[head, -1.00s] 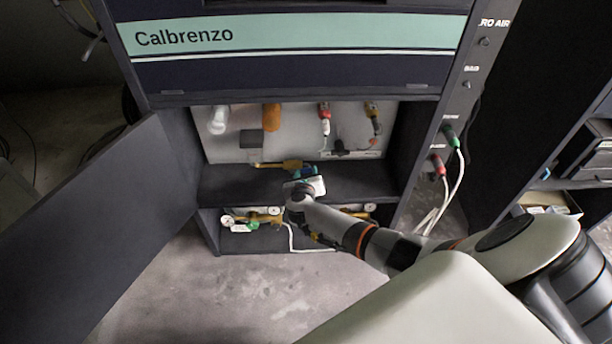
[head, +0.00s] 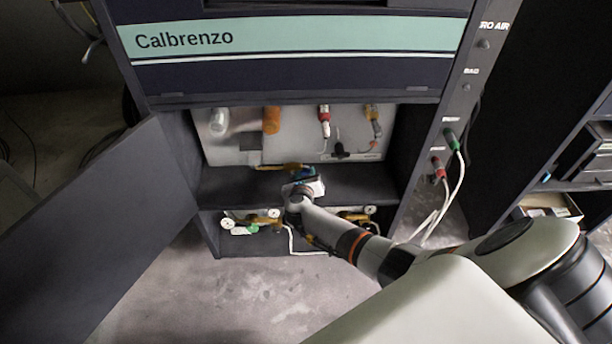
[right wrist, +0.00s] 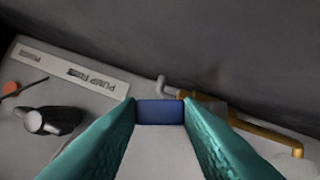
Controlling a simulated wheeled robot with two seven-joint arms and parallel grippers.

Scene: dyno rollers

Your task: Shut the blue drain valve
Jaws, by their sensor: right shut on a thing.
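The blue drain valve handle (right wrist: 160,111) shows as a blue block between the two teal fingers of my right gripper (right wrist: 160,113) in the right wrist view. The gripper is shut on it. A brass pipe (right wrist: 268,134) runs off to the right behind the fingers, with a short grey elbow at its other end. In the head view my right gripper (head: 306,174) reaches into the open cabinet, at the right end of the brass pipe (head: 275,167). The gripper hides most of the valve there, so the handle's angle is unclear. My left gripper is out of view.
The cabinet door (head: 100,235) stands open on the left. Bottles and fittings hang on the back panel (head: 290,148) above. Gauges with brass fittings (head: 250,218) sit on the lower level. Cables (head: 447,195) hang at the right. The floor in front is clear.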

